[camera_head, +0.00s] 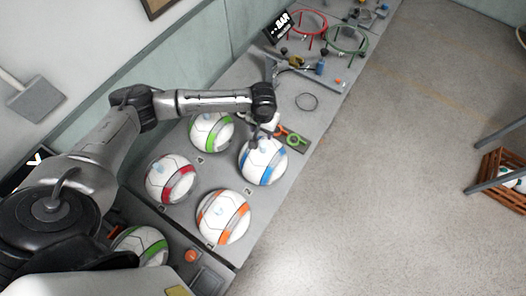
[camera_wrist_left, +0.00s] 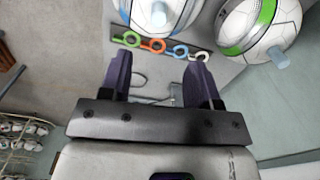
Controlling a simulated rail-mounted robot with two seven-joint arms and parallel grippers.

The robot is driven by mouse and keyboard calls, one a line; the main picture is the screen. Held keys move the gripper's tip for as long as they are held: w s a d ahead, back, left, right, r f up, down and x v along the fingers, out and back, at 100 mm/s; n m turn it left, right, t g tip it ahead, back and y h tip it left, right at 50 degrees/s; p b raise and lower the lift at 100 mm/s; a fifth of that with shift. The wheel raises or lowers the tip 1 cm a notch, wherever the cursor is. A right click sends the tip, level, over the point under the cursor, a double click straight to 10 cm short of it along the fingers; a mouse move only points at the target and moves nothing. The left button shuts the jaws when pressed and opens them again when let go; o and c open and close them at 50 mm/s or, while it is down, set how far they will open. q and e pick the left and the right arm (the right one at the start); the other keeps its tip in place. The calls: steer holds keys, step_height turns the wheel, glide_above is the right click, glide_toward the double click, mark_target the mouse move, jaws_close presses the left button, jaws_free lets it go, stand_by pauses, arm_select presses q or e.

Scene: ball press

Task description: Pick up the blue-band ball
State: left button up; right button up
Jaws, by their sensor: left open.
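The blue-band ball (camera_head: 262,164) is white with blue bands and sits on the grey bench, at the right of the group of balls. It also shows at the top of the left wrist view (camera_wrist_left: 178,14), cut by the frame edge, with a light-blue peg on it. My left gripper (camera_head: 260,139) is at the far upper edge of this ball, overlapping it in the head view. In the left wrist view its two dark fingers (camera_wrist_left: 160,58) are apart with nothing between them. Whether a finger touches the ball cannot be told. My right gripper is not in view.
Green-band (camera_head: 209,131), red-band (camera_head: 170,178) and orange-band (camera_head: 223,216) balls sit close by. A strip of coloured rings (camera_wrist_left: 153,45) lies beside the blue-band ball. Red (camera_head: 310,22) and green (camera_head: 348,38) hoops stand farther along. A crate (camera_head: 507,175) is on the open floor.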

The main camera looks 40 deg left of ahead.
mark_target(263, 145)
arm_select(q)
steer(key=shift+n, duration=0.8)
step_height(263, 145, down, 8)
steer(key=shift+d+f, duration=0.1)
steer(key=shift+f, duration=0.15)
steer(key=shift+w+f+p, duration=0.2)
steer(key=shift+f+p, duration=0.35)
steer(key=shift+f, duration=2.15)
steer(key=shift+c, duration=0.4)
jaws_close()
steer(key=shift+r, duration=0.1)
